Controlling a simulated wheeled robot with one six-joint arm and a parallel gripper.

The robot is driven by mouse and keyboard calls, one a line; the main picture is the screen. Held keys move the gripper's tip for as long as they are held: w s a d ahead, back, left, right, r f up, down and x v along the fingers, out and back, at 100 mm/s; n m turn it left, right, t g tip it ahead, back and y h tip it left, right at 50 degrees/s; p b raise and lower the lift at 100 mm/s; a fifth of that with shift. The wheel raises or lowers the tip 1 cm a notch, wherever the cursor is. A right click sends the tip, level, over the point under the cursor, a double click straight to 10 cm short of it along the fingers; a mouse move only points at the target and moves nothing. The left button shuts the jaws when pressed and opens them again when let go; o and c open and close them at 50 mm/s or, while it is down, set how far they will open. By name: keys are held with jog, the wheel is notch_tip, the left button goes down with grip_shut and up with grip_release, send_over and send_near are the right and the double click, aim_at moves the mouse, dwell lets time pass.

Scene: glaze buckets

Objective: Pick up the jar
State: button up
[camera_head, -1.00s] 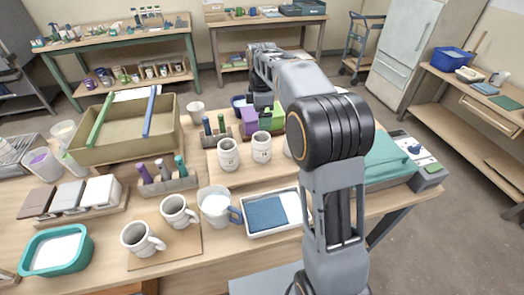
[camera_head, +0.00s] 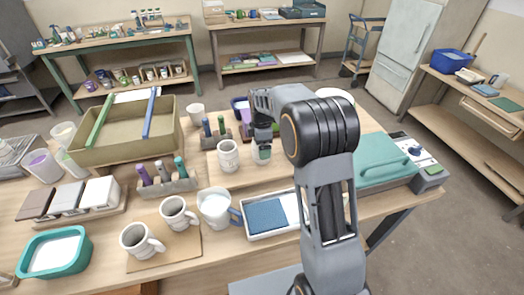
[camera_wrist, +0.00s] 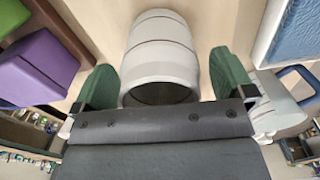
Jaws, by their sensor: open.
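A pale grey-white jar (camera_wrist: 160,50) with ring bands lies between the two green fingers of my gripper (camera_wrist: 164,82) in the wrist view. Its dark mouth is near the palm, and a slim gap shows on each side. In the head view my gripper (camera_head: 263,153) points down over this jar (camera_head: 261,162) on the wooden board, hiding part of it. My gripper is open. A similar white jar (camera_head: 228,156) with a dark mark stands just left of it.
A purple block (camera_wrist: 35,68) is left in the wrist view. A white tray with a blue slab (camera_head: 266,214), a white pitcher (camera_head: 214,208) and two mugs stand nearer the front. A large olive tub (camera_head: 125,135) stands at left. My arm hides part of the board's right side.

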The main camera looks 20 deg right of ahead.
jog(key=shift+f, duration=0.4)
jog(key=c, duration=1)
jog(key=shift+c, duration=0.5)
jog(key=shift+r, duration=0.15)
